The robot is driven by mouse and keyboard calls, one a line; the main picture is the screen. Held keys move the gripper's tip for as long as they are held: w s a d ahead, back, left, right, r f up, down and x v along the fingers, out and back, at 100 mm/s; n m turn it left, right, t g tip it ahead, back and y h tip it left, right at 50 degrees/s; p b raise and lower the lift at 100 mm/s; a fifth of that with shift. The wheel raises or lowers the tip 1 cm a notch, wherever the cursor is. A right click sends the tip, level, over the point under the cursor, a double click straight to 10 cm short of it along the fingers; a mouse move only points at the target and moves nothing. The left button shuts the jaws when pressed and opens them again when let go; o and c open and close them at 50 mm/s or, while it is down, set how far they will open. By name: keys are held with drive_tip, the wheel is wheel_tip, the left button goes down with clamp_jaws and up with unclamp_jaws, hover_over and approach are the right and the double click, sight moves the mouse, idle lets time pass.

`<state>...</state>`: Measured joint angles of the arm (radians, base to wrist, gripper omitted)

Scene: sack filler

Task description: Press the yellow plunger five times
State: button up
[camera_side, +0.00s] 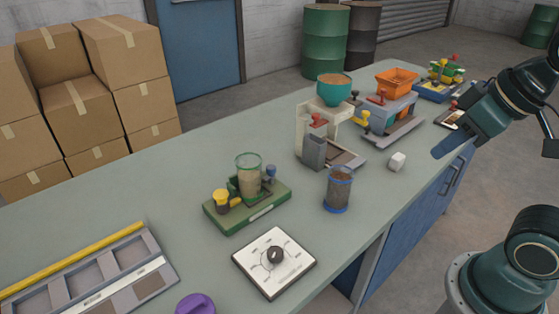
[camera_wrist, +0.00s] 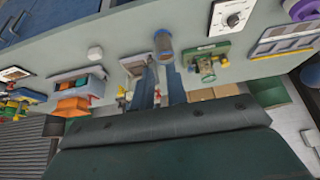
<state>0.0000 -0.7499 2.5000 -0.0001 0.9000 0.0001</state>
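A yellow plunger (camera_side: 221,198) stands upright on the left end of a green base (camera_side: 262,213) on the bench. A clear beaker with tan grains (camera_side: 249,178) and a small blue knob (camera_side: 270,172) are on the same base. The green base also shows in the wrist view (camera_wrist: 204,68), where the plunger is small. Other yellow-topped parts stand on devices farther back. My gripper (camera_side: 442,150) is in the air at the right, far from the yellow plunger. In the wrist view its two fingers (camera_wrist: 160,86) are apart with nothing seen between them.
A blue-rimmed jar (camera_side: 338,190), a white dial plate (camera_side: 274,262), a white cube (camera_side: 397,161) and a teal-bowl filler (camera_side: 335,90) stand around the base. A compartment tray (camera_side: 95,275) and purple knob (camera_side: 195,304) are at front left. The bench's left back is clear.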

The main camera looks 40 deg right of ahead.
clamp_jaws()
idle(0.4)
drive_tip(key=shift+w, duration=0.1)
idle(1.0)
drive_tip(key=w+a+r+n+t, duration=0.1)
drive_tip(key=w+a+n, duration=0.25)
drive_tip(key=w, duration=0.65)
drive_tip(key=w+a+n+t, duration=0.15)
drive_tip(key=w+a, duration=0.25)
drive_tip(key=w, duration=0.5)
drive_tip(key=w+a+f+n+y, duration=0.1)
drive_tip(key=w+a+f+n, duration=0.2)
drive_tip(key=w+a, duration=0.4)
drive_tip(key=w+a+f+n+y, duration=0.1)
drive_tip(key=w+a+f+n, duration=0.2)
drive_tip(key=w+a+f, duration=0.2)
drive_tip(key=shift+w+a+t, duration=0.45)
drive_tip(key=shift+w+a, duration=0.45)
drive_tip(key=shift+a, duration=0.95)
